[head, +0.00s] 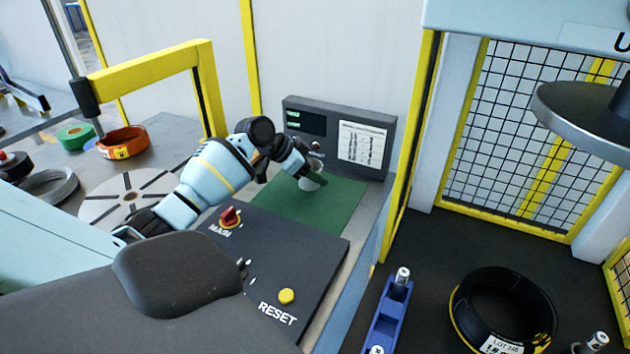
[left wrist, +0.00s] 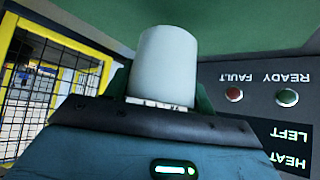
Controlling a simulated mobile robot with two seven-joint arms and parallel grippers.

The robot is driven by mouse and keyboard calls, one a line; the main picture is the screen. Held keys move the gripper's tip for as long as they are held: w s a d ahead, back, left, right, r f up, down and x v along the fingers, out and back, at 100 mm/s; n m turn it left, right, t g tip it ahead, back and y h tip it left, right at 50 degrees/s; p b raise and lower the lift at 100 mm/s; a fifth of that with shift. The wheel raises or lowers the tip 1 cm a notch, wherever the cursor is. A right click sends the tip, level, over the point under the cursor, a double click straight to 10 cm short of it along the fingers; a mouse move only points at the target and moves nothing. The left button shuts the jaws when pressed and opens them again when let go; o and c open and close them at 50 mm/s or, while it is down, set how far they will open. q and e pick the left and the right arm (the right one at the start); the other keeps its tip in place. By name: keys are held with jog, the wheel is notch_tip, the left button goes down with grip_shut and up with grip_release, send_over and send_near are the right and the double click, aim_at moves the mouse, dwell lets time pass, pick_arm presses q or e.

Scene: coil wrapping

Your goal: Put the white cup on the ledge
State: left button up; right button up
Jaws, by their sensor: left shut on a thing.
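The white cup (head: 312,183) is at the far part of the green mat (head: 333,208), in front of the dark grey panel. My left gripper (head: 309,173) reaches in from the left and is shut on the cup, hiding much of it. In the left wrist view the white cup (left wrist: 166,62) stands out between the fingers, with a green surface (left wrist: 225,22) beyond it. I cannot tell whether the cup touches the mat. My right gripper is not in view.
The panel (head: 340,135) with small lights and a paper sheet stands close behind the cup. A dark control plate (head: 270,262) has a red switch and a yellow button (head: 287,296). A yellow post (head: 410,150) rises right. A black coil (head: 503,312) lies lower right.

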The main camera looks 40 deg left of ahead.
pick_arm(q)
jog(key=shift+w+a, duration=0.1)
jog(key=shift+w, duration=0.1)
jog(key=shift+w+f, duration=0.1)
jog(key=shift+f, duration=1.65)
jog(key=shift+f, duration=0.15)
jog(key=o, duration=1)
jog(key=shift+o, duration=0.2)
